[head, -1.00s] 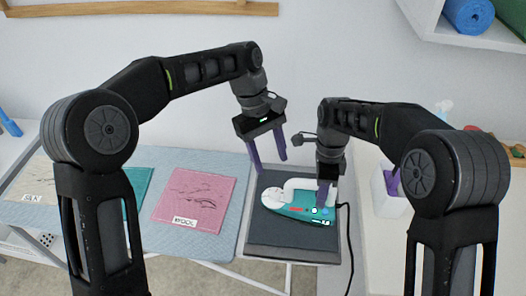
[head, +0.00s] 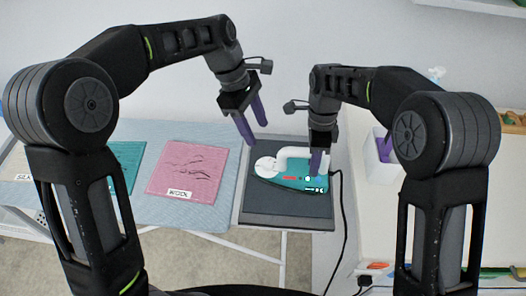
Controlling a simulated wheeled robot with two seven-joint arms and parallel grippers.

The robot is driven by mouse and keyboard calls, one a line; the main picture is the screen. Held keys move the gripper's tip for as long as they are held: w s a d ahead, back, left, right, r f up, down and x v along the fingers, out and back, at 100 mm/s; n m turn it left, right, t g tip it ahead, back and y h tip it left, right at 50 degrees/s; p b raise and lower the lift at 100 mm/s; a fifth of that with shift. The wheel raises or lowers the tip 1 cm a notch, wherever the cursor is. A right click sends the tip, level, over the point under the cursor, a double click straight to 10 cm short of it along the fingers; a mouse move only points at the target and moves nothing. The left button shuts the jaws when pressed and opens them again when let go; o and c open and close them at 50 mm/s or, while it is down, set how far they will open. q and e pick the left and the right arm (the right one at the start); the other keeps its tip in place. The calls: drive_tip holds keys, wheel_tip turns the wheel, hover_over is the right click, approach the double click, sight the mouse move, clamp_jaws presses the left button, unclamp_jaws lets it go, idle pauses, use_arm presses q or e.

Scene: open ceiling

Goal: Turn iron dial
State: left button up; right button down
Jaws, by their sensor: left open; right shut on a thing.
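The teal and white iron (head: 290,184) lies on the dark grey rest (head: 286,217) at the right end of the ironing board. A round white part, perhaps the dial (head: 265,166), shows at the iron's left end. My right gripper (head: 316,164) is shut on the iron near the right end of its white handle; its fingers hide part of it. My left gripper (head: 256,134) is open and empty, above and behind the round white part, with its purple fingers slanting down. It appears apart from the iron.
Pink cloth (head: 190,165) labelled wool and teal cloth (head: 124,164) lie on the pale blue board (head: 215,190). A black cord (head: 342,230) hangs from the iron's right side. A white container (head: 379,174) stands on the white counter (head: 430,215) at right.

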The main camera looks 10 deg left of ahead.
sight(267, 162)
use_arm(q)
drive_tip(key=s+n+t, duration=0.1)
drive_tip(key=n, duration=0.1)
drive_tip(key=s+a+n, duration=0.1)
drive_tip(key=n, duration=0.1)
drive_tip(key=s+n+t, duration=0.1)
drive_tip(key=n, duration=0.2)
drive_tip(key=shift+a+f+t+h, duration=0.2)
drive_tip(key=shift+a+t+h, duration=0.1)
drive_tip(key=shift+a+h, duration=0.1)
drive_tip(key=x, duration=1.2)
clamp_jaws()
